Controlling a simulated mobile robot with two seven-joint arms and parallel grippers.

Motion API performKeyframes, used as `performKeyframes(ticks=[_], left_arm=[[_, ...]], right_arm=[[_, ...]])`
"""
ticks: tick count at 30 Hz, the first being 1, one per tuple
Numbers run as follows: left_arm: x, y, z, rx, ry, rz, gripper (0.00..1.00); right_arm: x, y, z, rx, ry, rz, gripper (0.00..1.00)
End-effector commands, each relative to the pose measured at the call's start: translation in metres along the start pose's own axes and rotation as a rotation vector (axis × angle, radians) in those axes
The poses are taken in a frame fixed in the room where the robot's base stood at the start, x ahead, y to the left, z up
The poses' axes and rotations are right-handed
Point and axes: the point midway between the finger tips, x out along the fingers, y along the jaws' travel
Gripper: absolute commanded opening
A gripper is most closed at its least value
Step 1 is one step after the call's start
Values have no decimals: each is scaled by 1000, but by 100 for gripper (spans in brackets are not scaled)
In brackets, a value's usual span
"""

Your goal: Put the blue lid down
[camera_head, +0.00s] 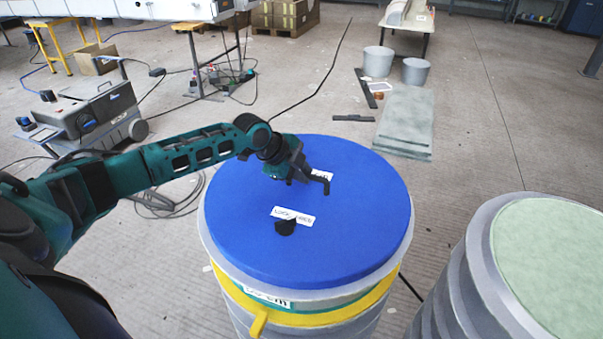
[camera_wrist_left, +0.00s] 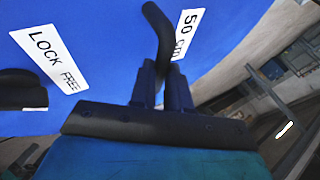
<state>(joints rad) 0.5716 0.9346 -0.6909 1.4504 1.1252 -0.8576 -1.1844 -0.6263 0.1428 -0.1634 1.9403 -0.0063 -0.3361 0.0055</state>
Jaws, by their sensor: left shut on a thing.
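The blue lid (camera_head: 345,235) is a wide round disc over the grey ribbed drum (camera_head: 350,325), and its edge looks flush with the drum's top. I cannot tell whether it bears fully on the rim. White labels and a dark grip (camera_head: 285,227) are on its top. My left gripper (camera_head: 308,178) is at the far part of the lid, shut on a black bent handle there. The left wrist view shows the gripper fingers (camera_wrist_left: 162,88) around the lower end of that handle (camera_wrist_left: 158,30), with the blue lid (camera_wrist_left: 100,25) behind. My right gripper is not in view.
A yellow strap (camera_head: 310,318) runs around the drum. A second drum with a pale green top (camera_head: 555,265) stands close on the right. Grey slabs (camera_head: 405,120) and two buckets (camera_head: 378,62) are on the floor behind. A wheeled machine (camera_head: 95,110) and cables lie at the left.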

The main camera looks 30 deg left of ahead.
Motion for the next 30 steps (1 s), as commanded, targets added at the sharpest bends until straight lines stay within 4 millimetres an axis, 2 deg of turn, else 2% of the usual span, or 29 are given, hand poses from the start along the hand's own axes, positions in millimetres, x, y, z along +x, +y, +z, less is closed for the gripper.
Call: performKeyframes(ticks=[6, 7, 14, 23, 26, 30], left_arm=[[0, -2, 0, 3, 2, -7, 0], [2, 2, 1, 3, -1, 0, 19], [2, 1, 1, 3, -1, 0, 41], [-2, 1, 1, 2, -1, -1, 42], [-11, 0, 2, 4, -2, -1, 42], [-37, 0, 2, 5, -4, -1, 42]], right_arm=[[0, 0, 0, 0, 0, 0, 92], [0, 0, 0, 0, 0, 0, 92], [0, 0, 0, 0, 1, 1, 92], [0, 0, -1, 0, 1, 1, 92], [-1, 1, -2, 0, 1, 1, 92], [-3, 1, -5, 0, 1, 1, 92]])
